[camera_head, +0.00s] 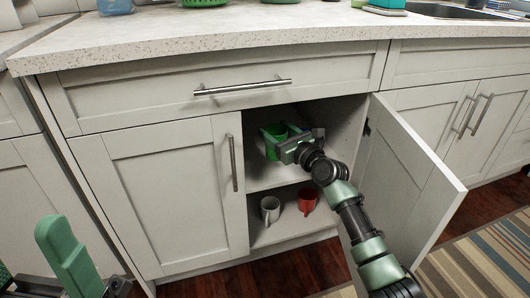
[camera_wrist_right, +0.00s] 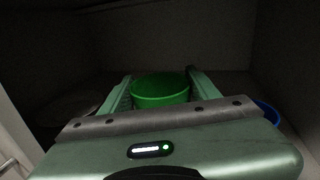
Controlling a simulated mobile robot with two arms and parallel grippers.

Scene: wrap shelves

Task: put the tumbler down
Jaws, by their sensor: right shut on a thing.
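The green tumbler (camera_head: 273,146) is inside the open cabinet, at the level of the upper shelf (camera_head: 262,180). My right gripper (camera_head: 277,136) reaches in through the opening and is shut on it. In the right wrist view the tumbler (camera_wrist_right: 160,91) is upright between the two fingers of the right gripper (camera_wrist_right: 160,92). Its base is hidden behind the gripper body, so I cannot tell whether it touches the shelf.
A blue item (camera_wrist_right: 268,112) stands right of the gripper, and a dim, plate-like round thing (camera_wrist_right: 72,108) lies left. A white mug (camera_head: 270,209) and a red mug (camera_head: 307,201) stand on the lower shelf. The open door (camera_head: 412,175) is right of my arm.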

